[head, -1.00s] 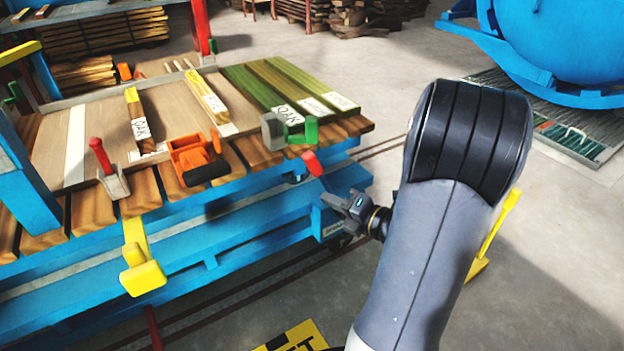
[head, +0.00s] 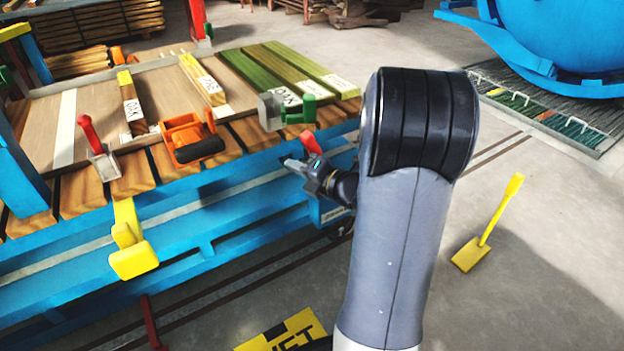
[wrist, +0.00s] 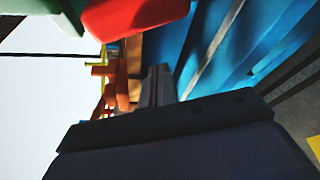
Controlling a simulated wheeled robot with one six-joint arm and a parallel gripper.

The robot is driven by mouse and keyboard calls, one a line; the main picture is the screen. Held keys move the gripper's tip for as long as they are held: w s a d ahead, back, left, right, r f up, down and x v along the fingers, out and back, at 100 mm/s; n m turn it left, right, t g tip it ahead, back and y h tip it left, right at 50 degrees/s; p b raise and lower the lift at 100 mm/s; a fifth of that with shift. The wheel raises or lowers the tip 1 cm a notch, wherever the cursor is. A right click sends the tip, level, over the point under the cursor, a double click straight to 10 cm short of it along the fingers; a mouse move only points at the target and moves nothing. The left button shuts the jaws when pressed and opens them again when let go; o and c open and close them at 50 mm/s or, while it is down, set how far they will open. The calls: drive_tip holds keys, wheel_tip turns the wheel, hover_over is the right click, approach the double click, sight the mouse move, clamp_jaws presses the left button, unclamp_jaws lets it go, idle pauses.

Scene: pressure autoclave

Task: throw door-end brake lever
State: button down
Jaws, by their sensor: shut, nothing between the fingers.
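A red lever grip (head: 310,143) stands at the right end of the blue cart (head: 215,230), the end toward the big blue vessel. It looks like the door-end brake lever; its lower part is hidden behind my gripper. My gripper (head: 293,164) is shut and empty, just in front of and below the red grip, pointing left along the cart's side. In the wrist view the red grip (wrist: 130,14) is large at the top, close beside the shut fingers (wrist: 158,84). I cannot tell whether they touch.
A yellow shovel (head: 485,230) lies on open floor at right. The blue vessel (head: 560,40) stands behind.

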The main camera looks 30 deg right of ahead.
drive_tip(key=d, duration=0.1)
drive_tip(key=d+r, duration=0.1)
drive_tip(key=d, duration=0.1)
drive_tip(key=shift+d+r+b, duration=0.3)
drive_tip(key=shift+d+r, duration=0.1)
drive_tip(key=shift+r, duration=0.1)
